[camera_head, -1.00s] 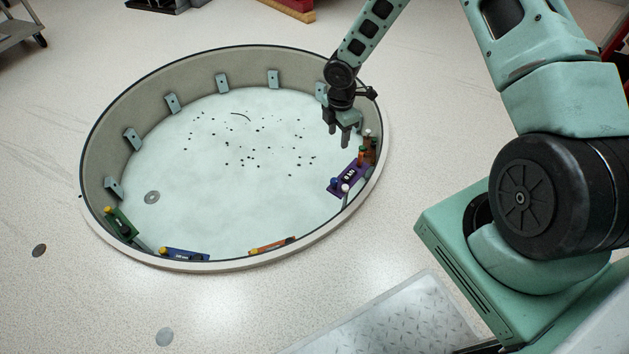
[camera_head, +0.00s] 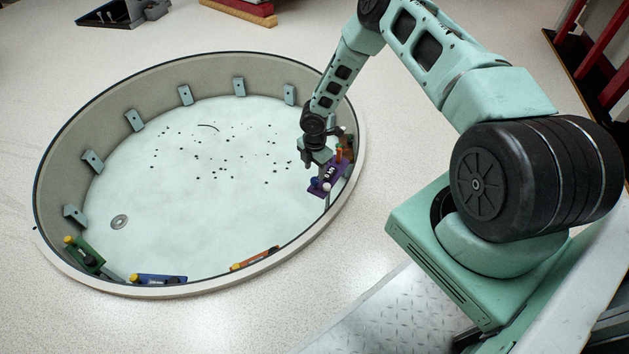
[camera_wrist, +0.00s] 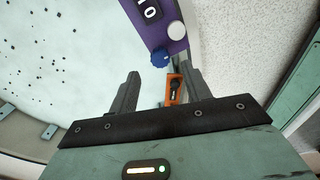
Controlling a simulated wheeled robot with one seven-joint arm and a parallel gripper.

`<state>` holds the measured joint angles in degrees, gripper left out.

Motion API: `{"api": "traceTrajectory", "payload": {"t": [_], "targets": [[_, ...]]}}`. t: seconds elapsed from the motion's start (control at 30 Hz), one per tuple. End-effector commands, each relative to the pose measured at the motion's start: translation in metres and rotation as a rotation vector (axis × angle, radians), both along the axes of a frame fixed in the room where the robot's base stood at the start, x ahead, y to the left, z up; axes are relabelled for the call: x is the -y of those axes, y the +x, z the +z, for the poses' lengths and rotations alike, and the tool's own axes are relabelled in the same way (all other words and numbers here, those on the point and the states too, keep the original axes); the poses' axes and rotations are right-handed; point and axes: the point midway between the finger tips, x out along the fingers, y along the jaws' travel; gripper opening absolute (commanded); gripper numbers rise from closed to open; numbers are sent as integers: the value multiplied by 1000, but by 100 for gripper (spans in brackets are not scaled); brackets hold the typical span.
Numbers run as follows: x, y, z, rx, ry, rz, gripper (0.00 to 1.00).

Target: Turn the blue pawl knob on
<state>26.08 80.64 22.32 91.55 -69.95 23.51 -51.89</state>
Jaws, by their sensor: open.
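The blue pawl knob (camera_wrist: 160,59) sits on a purple module (camera_wrist: 152,20), beside a white round knob (camera_wrist: 177,31). My gripper (camera_head: 315,160) is just above and left of the module.
The pit rim (camera_head: 352,190) curves close beside the module. A green module (camera_head: 84,256) and a dark blue module (camera_head: 158,280) sit along the near wall. The pit floor (camera_head: 210,200) is mostly clear.

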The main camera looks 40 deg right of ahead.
Motion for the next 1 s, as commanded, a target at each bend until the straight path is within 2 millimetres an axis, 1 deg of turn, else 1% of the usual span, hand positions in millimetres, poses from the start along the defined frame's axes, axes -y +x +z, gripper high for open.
{"api": "traceTrajectory", "payload": {"t": [0.03,0.13,0.23,0.4,0.67,0.77,0.8,0.83,1.0], "targets": [[0,-1,-14,-2,1,-1,48],[0,-1,-29,-1,1,-1,48],[0,0,-39,0,1,0,48],[0,0,-47,0,0,-1,48],[0,0,-47,0,0,-1,48],[0,0,-47,0,0,-1,23],[0,0,-47,0,0,-1,12],[0,0,-47,0,0,-1,4],[0,0,-46,0,0,-2,3]]}}
